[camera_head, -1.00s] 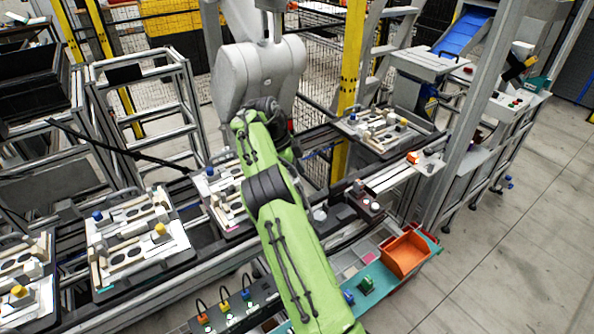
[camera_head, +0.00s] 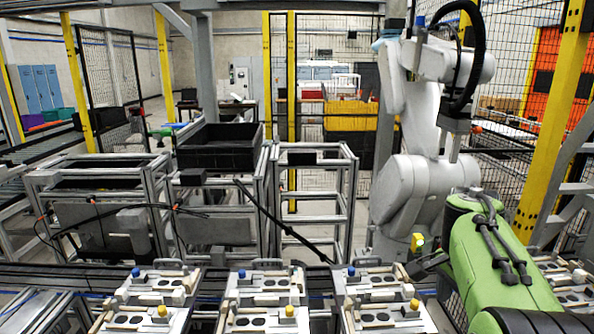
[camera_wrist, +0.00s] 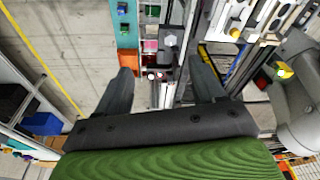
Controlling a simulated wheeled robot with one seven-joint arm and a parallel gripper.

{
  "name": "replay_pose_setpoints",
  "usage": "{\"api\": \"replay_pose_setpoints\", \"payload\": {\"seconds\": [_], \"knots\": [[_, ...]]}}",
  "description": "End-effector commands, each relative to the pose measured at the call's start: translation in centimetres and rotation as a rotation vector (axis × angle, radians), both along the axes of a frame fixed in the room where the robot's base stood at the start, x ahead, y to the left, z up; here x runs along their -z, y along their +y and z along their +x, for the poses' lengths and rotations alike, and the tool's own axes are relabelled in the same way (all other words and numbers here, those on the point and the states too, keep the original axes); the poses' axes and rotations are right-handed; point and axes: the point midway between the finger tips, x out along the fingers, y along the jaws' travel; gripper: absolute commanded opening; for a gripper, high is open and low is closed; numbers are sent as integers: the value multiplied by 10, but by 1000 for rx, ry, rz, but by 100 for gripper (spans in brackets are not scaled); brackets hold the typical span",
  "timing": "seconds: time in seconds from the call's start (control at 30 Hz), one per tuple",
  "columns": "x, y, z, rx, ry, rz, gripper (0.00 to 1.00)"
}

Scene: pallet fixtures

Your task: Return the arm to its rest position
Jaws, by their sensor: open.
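My green arm (camera_head: 500,260) stands at the lower right of the head view and runs out of the bottom edge. My gripper (camera_wrist: 163,80) shows in the wrist view as two dark fingers spread wide. Nothing is held between them; floor and workstation parts show beyond the gap. I cannot make out the fingers clearly in the head view.
A large white robot arm (camera_head: 408,190) stands close behind my arm; it also shows at the right of the wrist view (camera_wrist: 300,95). Pallet fixtures (camera_head: 268,290) line the conveyor in front. A black bin (camera_head: 218,150) sits on a frame behind. Yellow posts (camera_head: 552,120) stand at the right.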

Motion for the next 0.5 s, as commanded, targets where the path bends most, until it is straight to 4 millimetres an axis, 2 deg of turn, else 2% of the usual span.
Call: {"api": "replay_pose_setpoints", "payload": {"seconds": [0.03, 0.1, 0.23, 0.37, 0.5], "knots": [[-9, 13, -19, -105, -24, 7, 69], [-16, 30, -42, -262, -53, 6, 69], [-20, 65, -89, -558, -111, -19, 69], [-10, 98, -138, -851, -169, -77, 69], [12, 126, -184, -1119, -216, -157, 69]]}}
